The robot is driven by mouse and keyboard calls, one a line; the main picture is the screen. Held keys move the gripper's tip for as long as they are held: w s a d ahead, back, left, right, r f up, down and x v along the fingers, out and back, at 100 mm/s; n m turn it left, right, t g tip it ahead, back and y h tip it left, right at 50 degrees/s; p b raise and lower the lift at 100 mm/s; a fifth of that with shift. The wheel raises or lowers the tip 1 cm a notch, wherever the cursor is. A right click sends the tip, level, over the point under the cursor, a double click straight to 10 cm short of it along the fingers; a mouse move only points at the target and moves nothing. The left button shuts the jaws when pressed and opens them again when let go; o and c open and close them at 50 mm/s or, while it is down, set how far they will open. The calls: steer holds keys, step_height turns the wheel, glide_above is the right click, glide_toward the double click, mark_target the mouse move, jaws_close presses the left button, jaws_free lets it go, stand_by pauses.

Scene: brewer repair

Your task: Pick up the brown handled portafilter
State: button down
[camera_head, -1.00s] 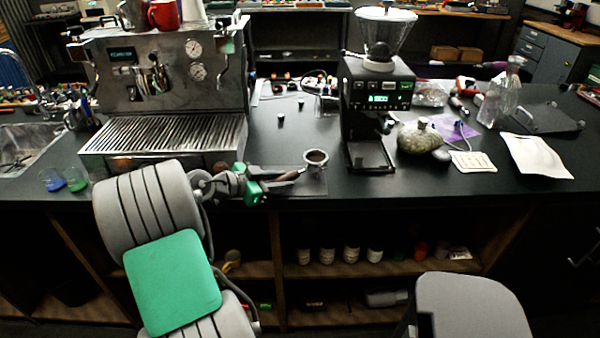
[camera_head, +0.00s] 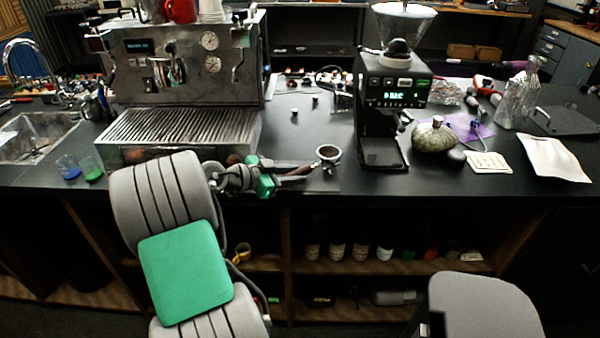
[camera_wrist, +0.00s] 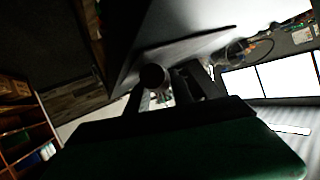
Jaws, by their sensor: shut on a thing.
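The portafilter (camera_head: 328,153) has a round metal basket that looks filled with something dark, and a brown handle (camera_head: 299,171). It shows at the front edge of the dark counter, left of the black grinder. My gripper (camera_head: 282,172) is shut on the handle, with the basket sticking out to the right. In the wrist view a dark round end (camera_wrist: 154,76) shows between the gripper's fingers; the rest of the portafilter is hidden there. I cannot tell for sure whether the basket touches the counter.
The espresso machine (camera_head: 185,75) with its drip tray (camera_head: 178,128) stands behind my arm. The grinder (camera_head: 385,110) stands to the right of the portafilter. A stone-like jar (camera_head: 435,138) and papers (camera_head: 553,158) lie further right. Two small glasses (camera_head: 91,168) stand at left.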

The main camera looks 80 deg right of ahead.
steer(key=shift+r, duration=0.4)
step_height(320, 180, up, 3)
steer(key=shift+a+f+b, duration=0.1)
steer(key=shift+a+b, duration=0.05)
steer(key=shift+b, duration=0.15)
steer(key=s+a+r+p, duration=0.2)
steer(key=a+r+p, duration=0.1)
steer(key=a+r, duration=0.6)
steer(key=shift+a+r+p, duration=0.2)
steer(key=shift+a+p, duration=0.2)
steer(key=shift+a, duration=1.9)
steer(key=c, duration=1.6)
jaws_free()
jaws_close()
